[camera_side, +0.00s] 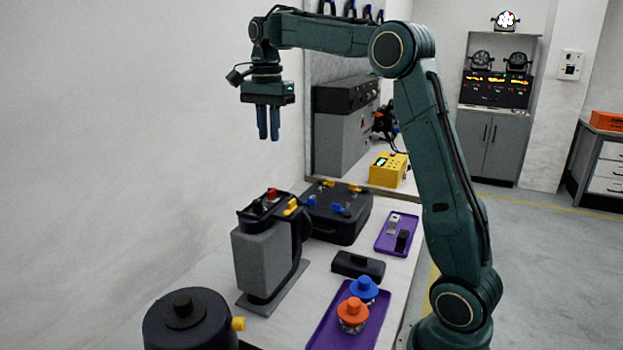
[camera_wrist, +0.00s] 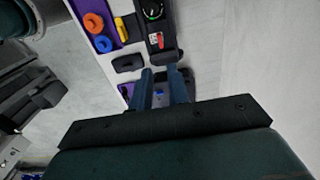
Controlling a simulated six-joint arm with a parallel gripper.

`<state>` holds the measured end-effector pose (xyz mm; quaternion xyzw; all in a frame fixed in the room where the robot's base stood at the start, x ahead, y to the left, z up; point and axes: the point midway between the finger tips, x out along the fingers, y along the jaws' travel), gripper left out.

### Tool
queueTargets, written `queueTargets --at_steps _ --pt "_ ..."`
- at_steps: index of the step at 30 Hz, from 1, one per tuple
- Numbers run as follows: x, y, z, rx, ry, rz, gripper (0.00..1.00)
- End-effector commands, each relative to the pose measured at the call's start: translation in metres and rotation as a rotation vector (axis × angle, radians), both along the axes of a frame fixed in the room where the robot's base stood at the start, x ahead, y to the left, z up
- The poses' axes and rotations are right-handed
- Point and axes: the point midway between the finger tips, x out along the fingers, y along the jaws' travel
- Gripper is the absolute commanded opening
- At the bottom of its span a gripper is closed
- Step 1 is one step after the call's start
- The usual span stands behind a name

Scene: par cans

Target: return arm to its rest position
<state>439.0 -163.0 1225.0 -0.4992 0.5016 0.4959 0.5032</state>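My gripper (camera_side: 268,136) hangs fingers-down in the air in the side view, well above the workbench and left of my bent elbow. Its two blue fingers are parallel, with a gap between them. In the wrist view the gripper (camera_wrist: 160,72) shows the same gap, with bench items seen through it far below. Nothing is held between the fingers, and they touch nothing. My upper arm stands upright at the right and the forearm runs left, nearly level.
Below are a grey device (camera_side: 263,259), a black case (camera_side: 337,211), a black block (camera_side: 358,266) and a black canister (camera_side: 190,322). Purple trays hold orange (camera_side: 352,312) and blue (camera_side: 363,288) capped pieces and small blocks. A grey cabinet (camera_side: 341,130) stands behind; the wall is left.

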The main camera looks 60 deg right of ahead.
Motion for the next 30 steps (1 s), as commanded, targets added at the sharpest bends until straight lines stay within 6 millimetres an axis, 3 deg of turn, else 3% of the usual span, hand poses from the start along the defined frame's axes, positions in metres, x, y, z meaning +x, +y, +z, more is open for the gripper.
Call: queueTargets --at_steps 11,20,30 --pt "-0.033 0.036 0.014 -0.031 -0.065 0.229 0.17" --pt "-0.086 0.081 0.017 -0.089 -0.153 0.557 0.17" --pt "-0.152 0.121 0.000 -0.177 -0.245 0.926 0.17"
